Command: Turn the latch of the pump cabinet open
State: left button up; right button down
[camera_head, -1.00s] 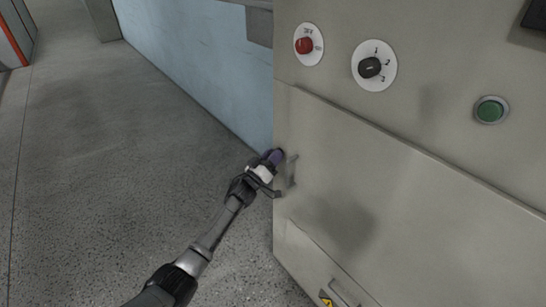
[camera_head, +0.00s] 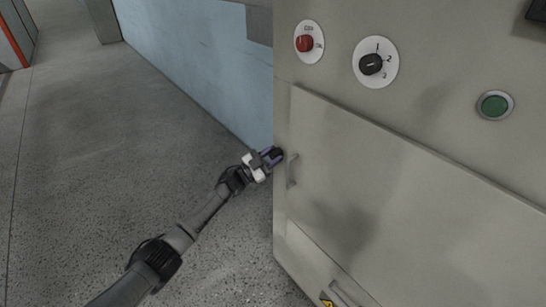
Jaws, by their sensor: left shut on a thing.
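The pump cabinet (camera_head: 410,190) is a large beige box on the right, with a sloping front door panel. A small grey handle (camera_head: 292,171) stands upright near the door's left edge. My left gripper (camera_head: 275,155) is at the cabinet's left edge, just left of this handle. Its purple-grey fingers are shut on a small dark part, which looks like the latch and is mostly hidden by the fingers. My right gripper is not in view.
Above the door are a red knob (camera_head: 305,43), a black selector knob (camera_head: 371,64) and a green button (camera_head: 495,105). A lower panel has a yellow warning label (camera_head: 327,301). A pale blue wall (camera_head: 200,55) runs behind. The grey floor (camera_head: 90,170) to the left is clear.

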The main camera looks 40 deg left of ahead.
pick_arm(q)
jog(key=m, duration=0.2)
jog(key=m+g+h, duration=0.1)
jog(key=m, duration=0.2)
jog(key=shift+g+h, duration=0.3)
jog(key=shift+m+g, duration=0.3)
jog(key=shift+m, duration=0.4)
jog(key=shift+h, duration=0.3)
jog(key=o, duration=0.9)
jog(key=shift+s+a, duration=0.1)
jog(key=shift+s, duration=0.1)
jog(key=shift+m, duration=0.3)
jog(key=p+v, duration=0.4)
jog(key=v, duration=0.9)
jog(key=shift+s+a+r, duration=0.1)
jog(key=shift+s+a, duration=0.05)
